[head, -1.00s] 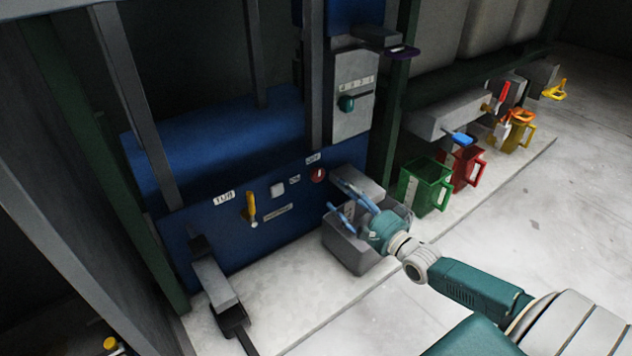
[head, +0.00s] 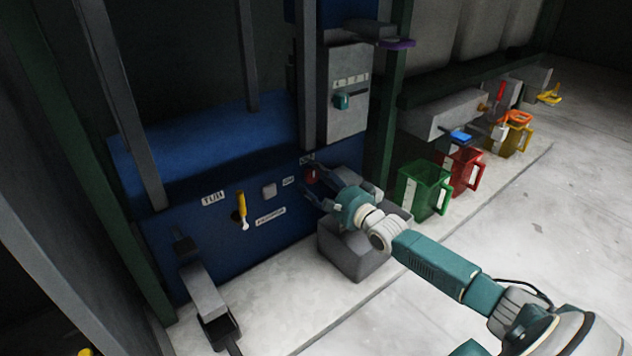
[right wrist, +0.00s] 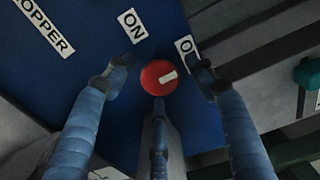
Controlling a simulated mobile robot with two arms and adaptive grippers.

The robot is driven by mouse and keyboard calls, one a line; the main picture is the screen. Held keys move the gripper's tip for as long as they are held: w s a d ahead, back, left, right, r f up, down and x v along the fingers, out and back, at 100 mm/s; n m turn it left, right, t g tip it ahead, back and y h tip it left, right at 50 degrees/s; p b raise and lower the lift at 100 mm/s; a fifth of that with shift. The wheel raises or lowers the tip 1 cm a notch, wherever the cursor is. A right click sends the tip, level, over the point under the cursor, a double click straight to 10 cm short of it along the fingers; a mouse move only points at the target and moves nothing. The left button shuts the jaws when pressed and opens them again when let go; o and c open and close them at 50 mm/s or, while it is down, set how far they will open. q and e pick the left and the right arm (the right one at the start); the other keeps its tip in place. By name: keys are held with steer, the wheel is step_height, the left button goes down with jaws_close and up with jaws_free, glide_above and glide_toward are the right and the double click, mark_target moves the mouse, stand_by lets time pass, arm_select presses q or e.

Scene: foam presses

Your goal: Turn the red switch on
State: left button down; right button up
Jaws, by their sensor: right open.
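The red switch (head: 311,174) is a round knob on the blue panel of the press. In the right wrist view the red switch (right wrist: 152,85) has a white bar mark, between an ON label (right wrist: 132,26) and a partly hidden label starting with O (right wrist: 184,47). The bar lies on the side toward the partly hidden label. My right gripper (head: 318,184) is open at the panel, its fingers spread around the knob. The lower finger overlaps the knob's bottom edge in the wrist view; I cannot tell whether it touches. My left gripper is not in view.
A grey box (head: 350,255) stands below my right gripper. A yellow lever (head: 241,206) and a pale button (head: 269,190) are on the panel to the left. A grey box with a teal knob (head: 341,101) is above. Green (head: 422,190) and red (head: 466,172) jugs stand to the right.

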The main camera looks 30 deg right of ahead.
steer(key=c, duration=1.1)
steer(key=shift+c, duration=0.2)
